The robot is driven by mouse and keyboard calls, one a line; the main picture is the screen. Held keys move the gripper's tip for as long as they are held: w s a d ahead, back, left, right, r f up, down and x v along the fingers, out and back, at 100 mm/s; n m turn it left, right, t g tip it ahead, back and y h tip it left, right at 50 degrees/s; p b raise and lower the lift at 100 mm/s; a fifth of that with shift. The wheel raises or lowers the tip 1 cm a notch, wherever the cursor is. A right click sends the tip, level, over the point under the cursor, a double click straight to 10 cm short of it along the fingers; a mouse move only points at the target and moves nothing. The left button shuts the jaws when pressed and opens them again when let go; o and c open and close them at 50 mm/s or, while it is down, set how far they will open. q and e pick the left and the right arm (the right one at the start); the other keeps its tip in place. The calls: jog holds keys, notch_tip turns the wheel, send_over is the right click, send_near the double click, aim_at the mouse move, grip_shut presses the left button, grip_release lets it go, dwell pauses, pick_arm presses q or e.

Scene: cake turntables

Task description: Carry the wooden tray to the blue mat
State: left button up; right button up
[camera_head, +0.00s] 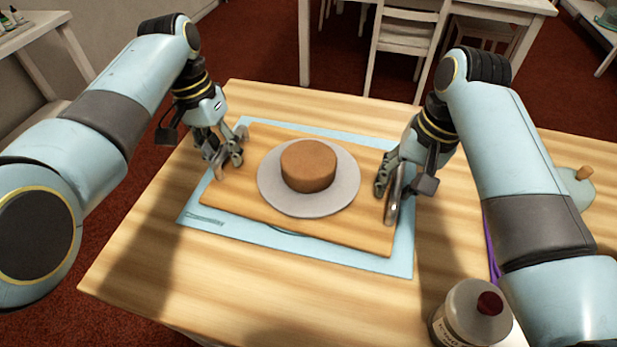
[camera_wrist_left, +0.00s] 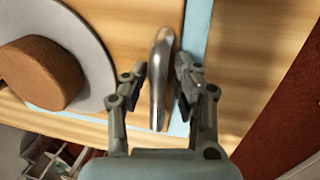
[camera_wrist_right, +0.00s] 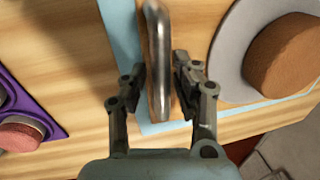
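The wooden tray (camera_head: 240,203) lies over the blue mat (camera_head: 350,262), slightly turned against it; the mat shows around its edges. A grey turntable (camera_head: 325,203) with a brown cake (camera_head: 308,165) sits on the tray, and both also show in the wrist views. My left gripper (camera_head: 226,160) is open around the tray's left metal handle (camera_wrist_left: 160,85), a finger on each side. My right gripper (camera_head: 390,185) is open around the right metal handle (camera_wrist_right: 158,60), fingers apart. I cannot tell whether any finger touches a handle.
A purple tray (camera_wrist_right: 40,105) lies to the right of the mat. A pale green item (camera_head: 578,185) is further right. The table's (camera_head: 215,290) front left is clear.

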jog(key=shift+r, duration=0.15)
pick_arm(q)
notch_tip(320, 180, up, 12)
jog(key=a, duration=0.2)
jog(key=shift+w+a+f, duration=0.15)
jog(key=shift+w, duration=0.3)
pick_arm(e)
notch_tip(320, 180, up, 7)
jog(key=d, duration=0.1)
jog(key=shift+s, duration=0.15)
jog(key=shift+d, duration=0.1)
